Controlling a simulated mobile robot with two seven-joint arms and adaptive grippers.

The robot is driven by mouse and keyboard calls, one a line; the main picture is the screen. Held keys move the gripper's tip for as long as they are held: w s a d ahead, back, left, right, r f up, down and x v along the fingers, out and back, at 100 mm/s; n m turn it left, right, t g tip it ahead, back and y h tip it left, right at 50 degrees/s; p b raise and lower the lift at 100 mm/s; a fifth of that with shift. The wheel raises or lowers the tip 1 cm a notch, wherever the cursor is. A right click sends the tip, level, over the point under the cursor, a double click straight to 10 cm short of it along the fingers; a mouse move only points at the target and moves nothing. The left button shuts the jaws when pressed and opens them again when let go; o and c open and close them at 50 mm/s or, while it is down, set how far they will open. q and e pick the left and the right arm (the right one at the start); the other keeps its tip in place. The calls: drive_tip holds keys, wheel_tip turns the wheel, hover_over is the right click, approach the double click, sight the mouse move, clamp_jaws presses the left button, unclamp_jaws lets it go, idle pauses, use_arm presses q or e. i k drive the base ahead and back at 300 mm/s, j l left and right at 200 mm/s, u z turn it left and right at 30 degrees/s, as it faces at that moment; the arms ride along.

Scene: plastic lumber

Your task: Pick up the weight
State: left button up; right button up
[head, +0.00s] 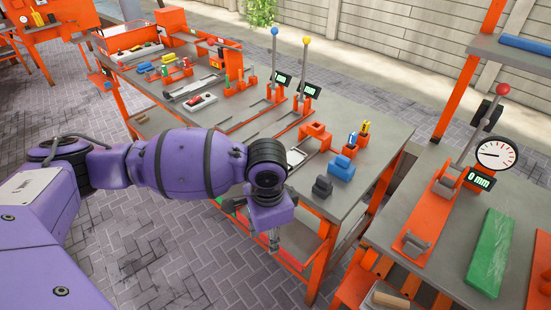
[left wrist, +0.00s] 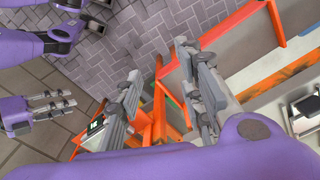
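No object is clearly marked as the weight. A small dark stepped block (head: 322,187) lies on the near right part of the long grey workbench (head: 225,122), beside a blue block (head: 341,168); I cannot tell if either is the weight. My left gripper (head: 274,241) is in front of the bench's near edge, below the tabletop and apart from these blocks. In the left wrist view its two fingers (left wrist: 160,82) are spread with nothing between them. My right gripper (left wrist: 55,103) shows at the left of that view, its fingers apart and empty; it is out of the head view.
The bench's orange frame and lower shelf (head: 290,258) stand close to my left gripper. Lever tools with a blue knob (head: 274,31) and a yellow knob (head: 306,40) rise from the bench. A second table with a dial gauge (head: 496,154) and green plank (head: 490,252) stands right. Paved floor is clear.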

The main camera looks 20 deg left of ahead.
sight(340, 166)
drive_tip(key=i+j+z, duration=0.2)
drive_tip(key=z, duration=0.2)
drive_tip(key=i+j+z, duration=0.35)
drive_tip(key=k+l, duration=0.05)
drive_tip(key=k, duration=0.05)
